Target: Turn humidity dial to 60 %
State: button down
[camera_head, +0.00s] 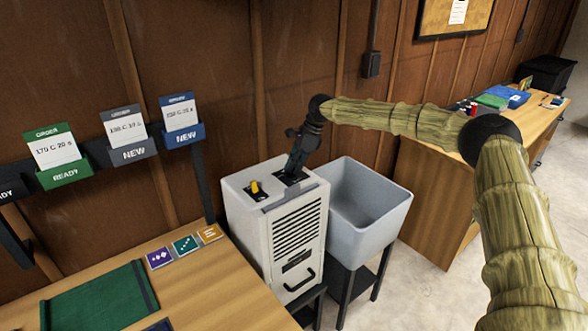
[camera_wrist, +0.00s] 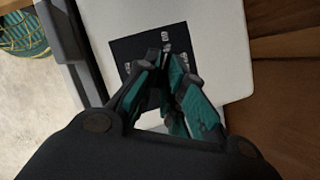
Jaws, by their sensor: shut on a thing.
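A white dehumidifier box (camera_head: 285,233) stands between the wooden table and the grey sink. Its top carries a yellow switch (camera_head: 256,188) on a dark plate at the left and a second dark panel at the right. My gripper (camera_head: 292,172) reaches down onto that right panel. In the wrist view the black dial panel (camera_wrist: 128,52) with white markings lies under my gripper (camera_wrist: 160,72). The fingers are closed on the humidity dial, which they almost wholly hide. The dial's setting cannot be read; only a few marks show beside the fingertips.
A grey sink (camera_head: 372,205) stands right of the box, close to my arm. A wooden table (camera_head: 215,287) with a green mat (camera_head: 100,297) and small coloured cards is at the left. The wood-panelled wall (camera_head: 290,80) is close behind. A desk (camera_head: 435,180) stands further right.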

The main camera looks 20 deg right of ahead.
jog(key=shift+w+d, duration=0.1)
jog(key=shift+d, duration=0.05)
dwell(0.4)
jog(key=c, duration=1.5)
grip_release()
jog(key=shift+d+f, duration=0.1)
jog(key=shift+r, duration=0.2)
jog(key=v, duration=1.1)
jog(key=shift+d+r, duration=0.1)
jog(key=shift+r, duration=0.2)
